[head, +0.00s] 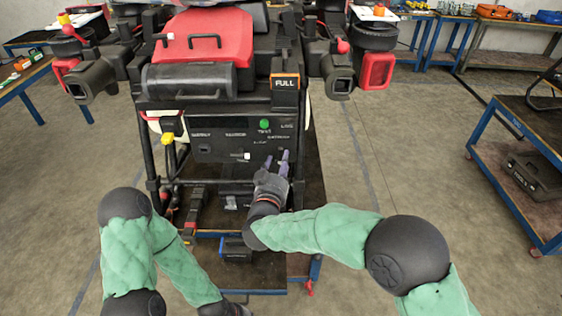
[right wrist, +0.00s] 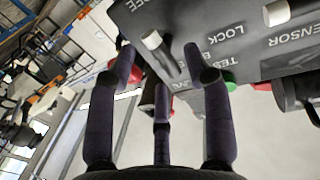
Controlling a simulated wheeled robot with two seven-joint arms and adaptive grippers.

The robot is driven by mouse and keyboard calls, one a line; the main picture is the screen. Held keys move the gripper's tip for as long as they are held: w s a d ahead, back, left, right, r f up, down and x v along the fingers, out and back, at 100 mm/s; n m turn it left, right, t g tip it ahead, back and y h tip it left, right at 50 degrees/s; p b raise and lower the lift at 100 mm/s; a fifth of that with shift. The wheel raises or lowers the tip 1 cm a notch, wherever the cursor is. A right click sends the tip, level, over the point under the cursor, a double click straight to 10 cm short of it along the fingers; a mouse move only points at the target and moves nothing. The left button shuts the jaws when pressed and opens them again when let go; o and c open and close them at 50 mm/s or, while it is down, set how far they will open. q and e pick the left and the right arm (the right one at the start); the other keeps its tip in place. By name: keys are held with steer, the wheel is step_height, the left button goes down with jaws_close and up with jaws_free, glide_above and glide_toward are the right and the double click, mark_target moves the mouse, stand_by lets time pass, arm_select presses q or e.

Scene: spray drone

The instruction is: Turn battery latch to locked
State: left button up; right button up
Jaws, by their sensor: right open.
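The drone's dark control panel (head: 215,143) faces me, with small labels and a green button (head: 264,124). In the right wrist view, a dark lever with a white tip (right wrist: 154,42) stands out from the panel near the word LOCK; it looks like the battery latch. My right gripper (head: 277,160) is open at the panel's lower right, fingers toward it. In the right wrist view its fingers (right wrist: 160,66) stand on both sides of the lever; contact cannot be told. The gripper hides part of the panel in the head view. My left gripper is not clearly visible.
A second white-tipped switch (right wrist: 277,12) is beside the lever, near SENSOR. A block marked FULL (head: 285,88) sits above the panel. A cart (head: 520,175) stands at right, with clear floor between.

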steer(key=shift+w+d, duration=0.2)
steer(key=shift+w, duration=0.95)
jaws_close()
